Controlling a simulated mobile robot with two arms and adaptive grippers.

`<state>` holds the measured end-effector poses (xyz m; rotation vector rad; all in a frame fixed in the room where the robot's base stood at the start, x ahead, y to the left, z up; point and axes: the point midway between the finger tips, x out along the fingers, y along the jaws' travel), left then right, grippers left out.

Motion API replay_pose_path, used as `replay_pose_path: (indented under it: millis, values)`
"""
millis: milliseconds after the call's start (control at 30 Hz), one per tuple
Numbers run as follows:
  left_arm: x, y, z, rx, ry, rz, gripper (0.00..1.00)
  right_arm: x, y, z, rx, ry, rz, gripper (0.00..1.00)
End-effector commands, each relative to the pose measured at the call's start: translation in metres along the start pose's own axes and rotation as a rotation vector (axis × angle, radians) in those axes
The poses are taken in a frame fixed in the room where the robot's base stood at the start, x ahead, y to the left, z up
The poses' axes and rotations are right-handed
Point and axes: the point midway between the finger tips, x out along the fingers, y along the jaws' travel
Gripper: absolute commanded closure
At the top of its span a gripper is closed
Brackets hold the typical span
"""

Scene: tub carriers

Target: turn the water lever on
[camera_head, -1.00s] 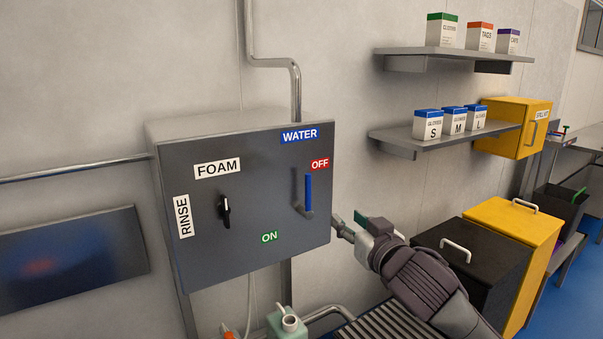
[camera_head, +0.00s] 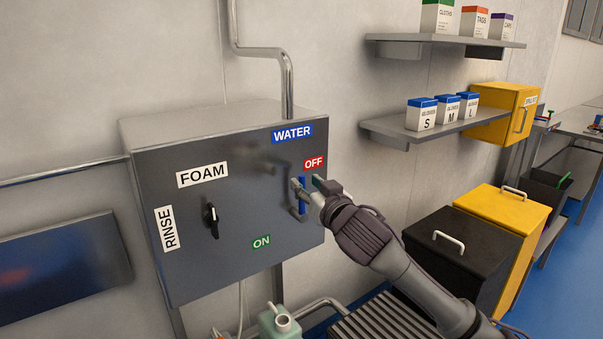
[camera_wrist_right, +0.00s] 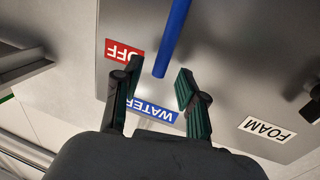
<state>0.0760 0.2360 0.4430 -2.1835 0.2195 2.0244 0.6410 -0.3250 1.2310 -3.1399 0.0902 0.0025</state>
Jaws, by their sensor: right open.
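The blue water lever (camera_head: 302,208) is on the right part of the dark grey control panel (camera_head: 240,272). It stands upright, below the blue WATER label (camera_head: 292,134) and the red OFF label (camera_head: 314,163). The green ON label (camera_head: 261,242) is lower left of it. My right gripper (camera_head: 308,184) is open at the lever, with its fingers partly covering it. In the right wrist view the lever (camera_wrist_right: 174,38) runs between the lines of the two open fingers (camera_wrist_right: 158,76), its end near the fingertips. I cannot tell whether they touch it. My left gripper is not in view.
A black FOAM/RINSE knob (camera_head: 211,220) is left on the panel. A steel pipe (camera_head: 287,85) rises from the box top. Shelves (camera_head: 385,130) with small boxes are on the wall to the right. Black (camera_head: 440,270) and yellow (camera_head: 505,225) bins stand below, right of my arm.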

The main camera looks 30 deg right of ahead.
Motion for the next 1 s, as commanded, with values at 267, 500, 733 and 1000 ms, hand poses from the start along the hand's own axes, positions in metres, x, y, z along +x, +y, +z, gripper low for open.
replay_pose_path:
  millis: [267, 500, 733, 1000]
  values:
    - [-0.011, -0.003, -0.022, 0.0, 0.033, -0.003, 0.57, 0.032, 0.0, -0.001, 0.001, -0.001, 0.0, 0.59]
    - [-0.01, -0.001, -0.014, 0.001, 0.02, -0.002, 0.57, 0.035, 0.0, 0.0, 0.0, 0.001, -0.001, 0.59]
    - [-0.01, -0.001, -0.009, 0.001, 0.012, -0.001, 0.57, 0.035, 0.0, 0.0, 0.0, 0.0, -0.001, 0.8]
    - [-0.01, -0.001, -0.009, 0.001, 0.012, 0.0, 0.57, 0.035, 0.0, 0.001, 0.0, 0.0, -0.001, 1.0]
